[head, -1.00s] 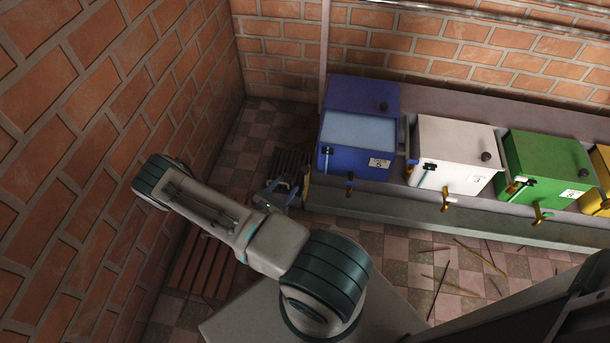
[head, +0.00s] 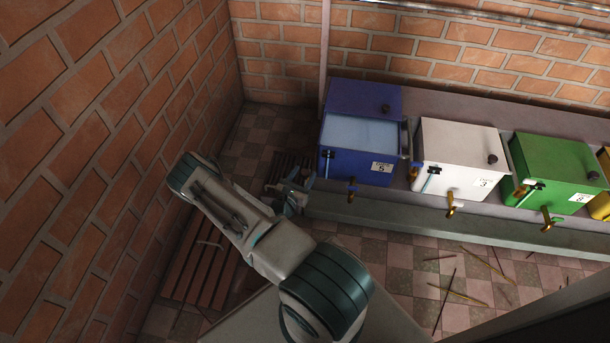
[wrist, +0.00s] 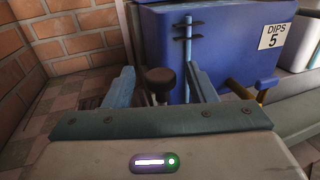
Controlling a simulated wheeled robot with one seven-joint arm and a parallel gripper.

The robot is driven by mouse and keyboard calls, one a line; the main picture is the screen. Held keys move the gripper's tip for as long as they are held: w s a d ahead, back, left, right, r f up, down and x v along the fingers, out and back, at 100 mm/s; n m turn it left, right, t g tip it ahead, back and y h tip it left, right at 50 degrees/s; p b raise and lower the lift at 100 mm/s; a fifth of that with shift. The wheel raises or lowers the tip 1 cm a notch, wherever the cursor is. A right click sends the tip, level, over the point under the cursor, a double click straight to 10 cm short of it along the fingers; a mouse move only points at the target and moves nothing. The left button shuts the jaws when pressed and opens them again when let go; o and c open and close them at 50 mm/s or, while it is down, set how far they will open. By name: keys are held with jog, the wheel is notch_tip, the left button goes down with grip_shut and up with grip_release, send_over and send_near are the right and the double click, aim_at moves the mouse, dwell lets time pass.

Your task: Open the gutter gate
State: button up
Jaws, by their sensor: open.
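The grey gutter (head: 420,213) runs along the foot of the row of boxes, and its left end is beside my gripper (head: 292,193). In the wrist view my gripper (wrist: 161,80) is open, with one blue-grey finger on each side of a dark round knob (wrist: 160,76) on a short stem. The knob stands between the fingers with gaps on both sides, and nothing is gripped. It looks like the gate's handle, but the gate panel is hidden behind my gripper, so I cannot tell its position.
White (head: 460,160) and green (head: 556,172) boxes stand to the right. A brick wall (head: 90,150) and slatted wood (head: 205,270) are at left. Thin sticks lie on the floor.

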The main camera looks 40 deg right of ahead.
jog(key=shift+x, duration=0.9)
grip_shut()
notch_tip(320, 180, up, 4)
jog(key=p, duration=0.3)
jog(key=shift+r, duration=0.1)
grip_release()
jog(key=p+v, duration=0.3)
jog(key=v, duration=1.1)
jog(key=shift+p, duration=0.4)
jog(key=shift+d, duration=0.1)
